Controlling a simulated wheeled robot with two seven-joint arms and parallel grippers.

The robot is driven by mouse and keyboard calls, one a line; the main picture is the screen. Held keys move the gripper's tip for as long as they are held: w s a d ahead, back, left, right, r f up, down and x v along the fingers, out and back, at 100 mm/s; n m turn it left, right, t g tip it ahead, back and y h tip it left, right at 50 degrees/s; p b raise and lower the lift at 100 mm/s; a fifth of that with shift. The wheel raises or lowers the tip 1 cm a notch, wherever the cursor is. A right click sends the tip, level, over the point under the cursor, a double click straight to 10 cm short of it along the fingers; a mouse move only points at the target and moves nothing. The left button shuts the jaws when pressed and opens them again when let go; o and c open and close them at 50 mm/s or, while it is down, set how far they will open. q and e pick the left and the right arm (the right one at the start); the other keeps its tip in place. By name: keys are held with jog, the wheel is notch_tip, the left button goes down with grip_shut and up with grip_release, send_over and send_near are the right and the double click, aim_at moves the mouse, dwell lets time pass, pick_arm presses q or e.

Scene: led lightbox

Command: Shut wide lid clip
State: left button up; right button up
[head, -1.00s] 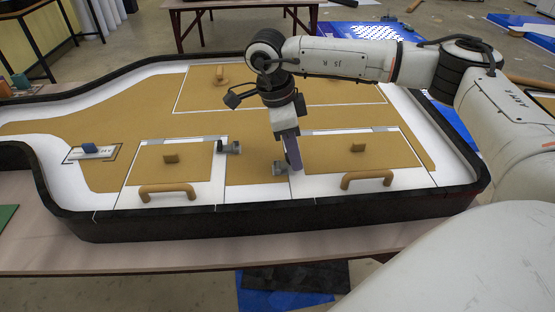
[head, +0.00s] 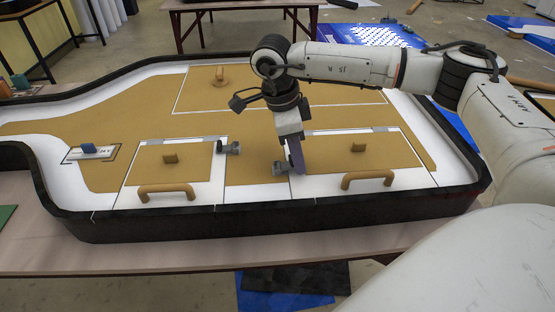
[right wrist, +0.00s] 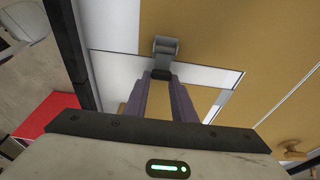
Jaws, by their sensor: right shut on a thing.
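Two lids are set in the box top: a wider one (head: 400,150) at right and a narrower one (head: 140,165) at left, each with a tan handle in front. A grey clip (head: 280,168) sits at the wide lid's left edge. My right gripper (head: 298,170) points down beside it, its purple fingers low over the lid's edge. In the right wrist view, the fingers (right wrist: 162,82) are shut on the dark end of the clip (right wrist: 165,46). The fingers partly hide this end. My left gripper is not in view.
A second grey clip (head: 230,148) is at the narrow lid's right edge. A black raised rim (head: 290,215) borders the box. The tan surface between the lids is clear.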

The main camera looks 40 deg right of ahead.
jog(key=shift+s+d+f, duration=0.2)
jog(key=shift+f, duration=0.25)
jog(key=shift+c, duration=0.2)
jog(key=shift+f, duration=0.15)
jog(key=shift+s+f, duration=0.1)
jog(key=shift+f, duration=0.05)
jog(key=o, duration=1)
jog(key=shift+c, duration=0.2)
jog(key=shift+p+v, duration=0.45)
jog(key=shift+v, duration=0.35)
jog(key=shift+p+v, duration=0.85)
jog(key=shift+v, duration=0.55)
